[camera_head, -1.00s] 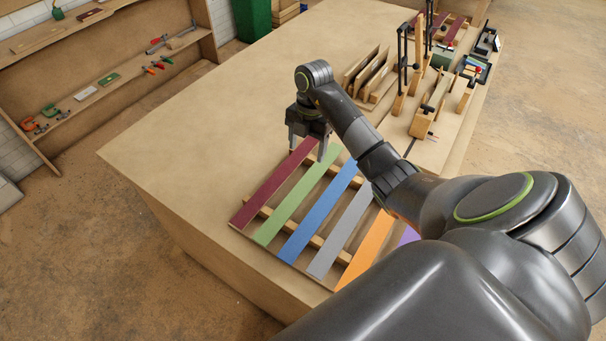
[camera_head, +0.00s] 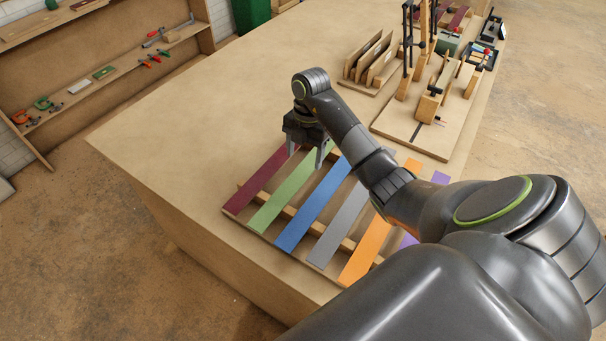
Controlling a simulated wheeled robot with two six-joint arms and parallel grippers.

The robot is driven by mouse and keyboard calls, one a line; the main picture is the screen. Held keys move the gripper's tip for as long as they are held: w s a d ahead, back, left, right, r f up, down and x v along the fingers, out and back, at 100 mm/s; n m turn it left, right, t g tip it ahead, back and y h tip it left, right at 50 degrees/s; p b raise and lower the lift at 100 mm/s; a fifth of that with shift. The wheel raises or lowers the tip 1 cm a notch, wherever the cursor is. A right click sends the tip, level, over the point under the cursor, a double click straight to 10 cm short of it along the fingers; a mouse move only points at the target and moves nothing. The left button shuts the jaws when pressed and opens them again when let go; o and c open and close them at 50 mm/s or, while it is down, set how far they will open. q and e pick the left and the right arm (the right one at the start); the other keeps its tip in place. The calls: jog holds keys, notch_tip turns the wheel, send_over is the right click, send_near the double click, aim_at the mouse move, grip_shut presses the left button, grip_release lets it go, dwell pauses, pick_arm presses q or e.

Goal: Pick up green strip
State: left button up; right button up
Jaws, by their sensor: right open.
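The green strip (camera_head: 283,198) lies slanting across a wooden rack (camera_head: 263,209) on the table, between the dark red strip (camera_head: 256,181) and the blue strip (camera_head: 308,211). My right gripper (camera_head: 306,157) is open, with its fingers pointing down at the far end of the green strip. One finger shows on each side of that end; I cannot tell whether they touch it. The gripper body hides the strip's far tip. My left gripper is not in view.
Grey (camera_head: 338,225), orange (camera_head: 368,250) and purple (camera_head: 408,240) strips lie to the right on the rack, partly behind my right arm. A clamping fixture (camera_head: 425,115) and a slotted holder (camera_head: 366,62) stand farther back. The table (camera_head: 190,125) left of the rack is clear.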

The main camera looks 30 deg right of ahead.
aim_at(303, 171)
notch_tip(303, 171, down, 2)
jog(key=shift+b, duration=0.4)
jog(key=shift+a+f+p, duration=0.2)
jog(key=shift+f+p, duration=0.25)
jog(key=shift+f, duration=0.55)
jog(key=c, duration=1)
jog(key=shift+c, duration=0.3)
jog(key=shift+r, duration=0.1)
